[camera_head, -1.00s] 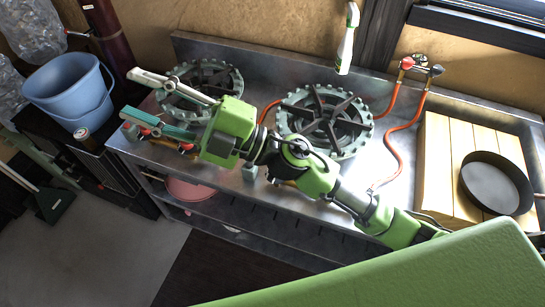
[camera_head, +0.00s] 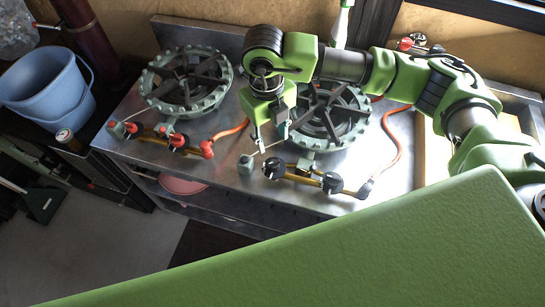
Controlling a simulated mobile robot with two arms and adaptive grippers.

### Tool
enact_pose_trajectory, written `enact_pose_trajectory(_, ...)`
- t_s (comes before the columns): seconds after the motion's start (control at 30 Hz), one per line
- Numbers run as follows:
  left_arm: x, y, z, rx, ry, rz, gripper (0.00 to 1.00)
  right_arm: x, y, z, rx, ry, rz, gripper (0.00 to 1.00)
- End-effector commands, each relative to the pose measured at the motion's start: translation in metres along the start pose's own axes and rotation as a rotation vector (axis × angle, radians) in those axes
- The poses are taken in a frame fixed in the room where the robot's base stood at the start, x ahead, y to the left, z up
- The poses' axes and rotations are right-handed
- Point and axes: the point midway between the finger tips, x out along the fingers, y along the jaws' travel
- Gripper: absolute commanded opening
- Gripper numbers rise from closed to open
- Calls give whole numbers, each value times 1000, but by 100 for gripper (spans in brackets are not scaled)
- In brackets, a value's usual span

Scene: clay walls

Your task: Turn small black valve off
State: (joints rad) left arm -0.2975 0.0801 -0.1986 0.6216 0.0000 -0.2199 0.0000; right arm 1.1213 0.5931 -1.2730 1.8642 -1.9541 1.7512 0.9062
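A brass pipe (camera_head: 303,178) with black valve knobs lies on the steel counter in front of the right burner. One black knob (camera_head: 273,168) is at its left end and another black knob (camera_head: 331,183) is toward its right. Another dark knob (camera_head: 437,49) shows on the fitting by the back wall. I cannot tell which is the small valve, nor its exact setting. My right gripper (camera_head: 270,143) points down just above and behind the left knob, its fingers apart and nothing seen between them. Contact with the knob is not visible. My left gripper is not in view.
A second pipe with red knobs (camera_head: 178,141) sits before the left burner (camera_head: 186,82). The right burner (camera_head: 322,118) is partly behind my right arm. An orange hose (camera_head: 398,140) runs on the counter (camera_head: 225,165). A blue bucket (camera_head: 50,92) stands left.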

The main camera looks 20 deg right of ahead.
Motion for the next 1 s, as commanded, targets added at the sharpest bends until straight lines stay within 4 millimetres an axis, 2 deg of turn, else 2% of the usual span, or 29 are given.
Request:
enact_pose_trajectory(0.4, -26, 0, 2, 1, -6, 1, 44, 83, 2, -2, -2, 7, 4, 38)
enact_pose_trajectory(0.6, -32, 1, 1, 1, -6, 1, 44, 113, 2, -2, -2, 4, 6, 38)
enact_pose_trajectory(0.8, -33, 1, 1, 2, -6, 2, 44, 125, 2, -1, -4, 2, 5, 38)
enact_pose_trajectory(1.0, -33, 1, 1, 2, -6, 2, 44, 126, 2, -1, -4, 2, 5, 38)
